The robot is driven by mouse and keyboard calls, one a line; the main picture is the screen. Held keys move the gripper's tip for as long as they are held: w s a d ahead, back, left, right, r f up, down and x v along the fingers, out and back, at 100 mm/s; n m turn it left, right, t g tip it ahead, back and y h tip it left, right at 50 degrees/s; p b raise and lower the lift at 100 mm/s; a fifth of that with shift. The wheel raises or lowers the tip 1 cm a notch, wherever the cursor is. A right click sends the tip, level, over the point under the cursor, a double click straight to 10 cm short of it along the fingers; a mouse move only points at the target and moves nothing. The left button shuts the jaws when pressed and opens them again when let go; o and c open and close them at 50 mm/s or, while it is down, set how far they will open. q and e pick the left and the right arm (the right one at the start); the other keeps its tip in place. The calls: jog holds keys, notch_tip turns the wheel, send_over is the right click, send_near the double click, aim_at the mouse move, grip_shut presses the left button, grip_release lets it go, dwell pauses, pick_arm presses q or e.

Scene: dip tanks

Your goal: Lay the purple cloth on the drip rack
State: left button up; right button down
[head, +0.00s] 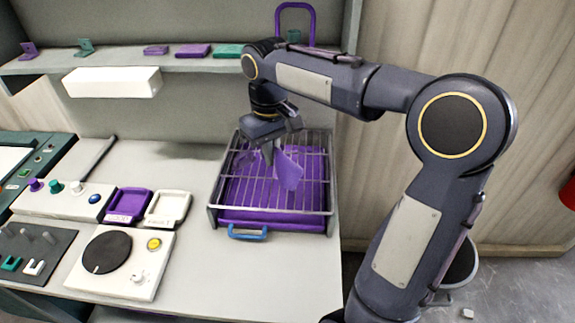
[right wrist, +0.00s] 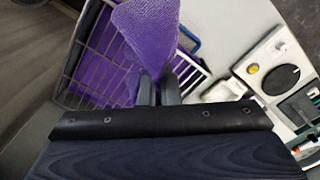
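The purple cloth (head: 289,169) hangs from my right gripper (head: 272,156) above the drip rack (head: 322,214). In the right wrist view the cloth (right wrist: 147,35) spreads out from between the two fingers of the gripper (right wrist: 158,92), which are shut on it. The rack is a grey wire grid in a frame over a purple tray, with a blue handle (head: 248,232) at its front. It also shows in the right wrist view (right wrist: 70,72). Whether the cloth's lower edge touches the wires I cannot tell. My left gripper is not in view.
Left of the rack are a purple dish (head: 129,204), a white dish (head: 167,208) and a white box with a black disc (head: 107,252). A shelf (head: 125,62) with small purple and green pieces runs behind. The bench between rack and back wall is mostly clear.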

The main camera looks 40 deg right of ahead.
jog(key=shift+w+d+f, duration=1.1)
jog(key=shift+d+f, duration=1)
jog(key=shift+f, duration=0.05)
jog(key=shift+w+d+f, duration=1.15)
jog(key=shift+d+f, duration=0.9)
jog(key=shift+f, duration=0.05)
jog(key=shift+w+d+f, duration=1.1)
jog(key=shift+d+f, duration=1)
jog(key=shift+f, duration=0.05)
jog(key=c, duration=0.9)
grip_release()
jog(key=shift+c, duration=0.2)
jog(key=shift+r, duration=0.2)
